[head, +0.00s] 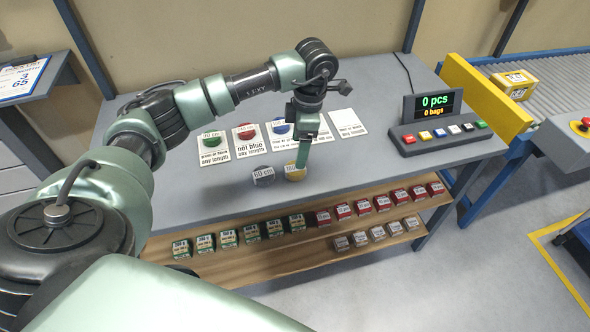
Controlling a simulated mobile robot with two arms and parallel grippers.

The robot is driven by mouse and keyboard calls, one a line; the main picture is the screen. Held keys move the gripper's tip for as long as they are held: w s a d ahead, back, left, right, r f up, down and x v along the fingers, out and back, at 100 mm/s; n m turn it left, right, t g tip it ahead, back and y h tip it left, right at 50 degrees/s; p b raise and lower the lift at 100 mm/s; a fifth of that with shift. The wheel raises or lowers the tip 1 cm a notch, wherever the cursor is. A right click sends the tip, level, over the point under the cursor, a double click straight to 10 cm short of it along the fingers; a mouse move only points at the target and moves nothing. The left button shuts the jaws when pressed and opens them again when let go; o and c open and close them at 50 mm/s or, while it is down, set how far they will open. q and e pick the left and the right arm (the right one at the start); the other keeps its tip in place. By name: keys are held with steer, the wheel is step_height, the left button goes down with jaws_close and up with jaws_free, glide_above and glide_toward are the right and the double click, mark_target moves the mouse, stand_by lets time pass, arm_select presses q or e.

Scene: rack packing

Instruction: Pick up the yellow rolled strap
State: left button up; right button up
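The yellow rolled strap (292,176) sits near the front edge of the grey table (215,190), with a white label on it. My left gripper (302,163) reaches down to it from above, its green finger at the strap's right upper side. The finger overlaps the strap in the picture; I cannot tell whether it touches or grips it. A grey rolled strap (263,178) labelled 60 cm sits just left of the yellow one. My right gripper is not in view.
Behind stand cards with a green roll (211,142), a red roll (247,134) and a blue roll (281,128). A button console (440,133) with a display reading 0 pcs is at right. A wooden shelf (225,262) below holds several small boxes. A conveyor (545,75) carries a yellow package (513,86).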

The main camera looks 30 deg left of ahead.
mark_target(295, 171)
arm_select(q)
steer(key=f, duration=0.2)
steer(key=f+p, duration=0.1)
steer(key=f, duration=0.1)
steer(key=f+p, duration=0.1)
steer(key=f, duration=0.1)
steer(key=shift+s+a+f, duration=0.25)
steer(key=shift+a+f, duration=0.05)
steer(key=shift+a, duration=0.1)
steer(key=shift+f, duration=0.45)
steer(key=c, duration=1.5)
